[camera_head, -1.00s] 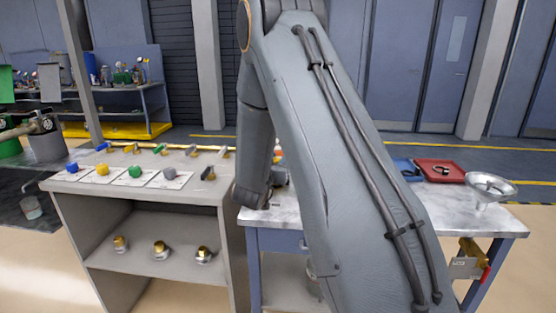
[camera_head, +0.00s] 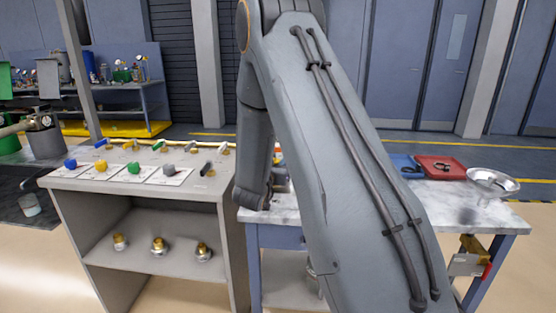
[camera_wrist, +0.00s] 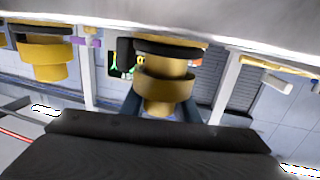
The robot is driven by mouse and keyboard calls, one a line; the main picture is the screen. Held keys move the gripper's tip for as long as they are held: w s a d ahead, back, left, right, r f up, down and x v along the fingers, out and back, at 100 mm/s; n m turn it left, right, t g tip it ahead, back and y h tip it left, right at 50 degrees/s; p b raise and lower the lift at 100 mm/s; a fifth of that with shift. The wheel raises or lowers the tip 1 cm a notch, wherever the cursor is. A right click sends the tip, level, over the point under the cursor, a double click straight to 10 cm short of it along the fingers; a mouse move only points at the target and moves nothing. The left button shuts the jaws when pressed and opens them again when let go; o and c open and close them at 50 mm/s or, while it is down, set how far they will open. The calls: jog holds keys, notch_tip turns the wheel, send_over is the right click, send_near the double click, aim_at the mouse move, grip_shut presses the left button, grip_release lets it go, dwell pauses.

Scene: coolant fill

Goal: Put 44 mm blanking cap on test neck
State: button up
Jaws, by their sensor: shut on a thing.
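In the wrist view a stepped brass-coloured piece (camera_wrist: 165,88) with dark rings is at the centre, close under a pale grey surface. My gripper (camera_wrist: 160,108) has dark fingers on both sides of it and is shut on it; I cannot tell whether this piece is the 44 mm blanking cap. A similar brass fitting (camera_wrist: 45,55) shows at the left. In the head view my arm hides my gripper. Several brass fittings (camera_head: 160,247) stand on the bench's lower shelf. I cannot tell which one is the test neck.
Blue (camera_head: 70,163), yellow, green and grey knobs sit on white cards on the left bench, with levered valves behind. The marble-topped table (camera_head: 480,212) at right holds a red tray (camera_head: 441,167) and a metal funnel (camera_head: 493,182). My arm covers the middle.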

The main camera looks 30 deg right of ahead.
jog(key=shift+f, duration=0.5)
jog(key=o, duration=1.1)
jog(key=shift+s+a, duration=0.1)
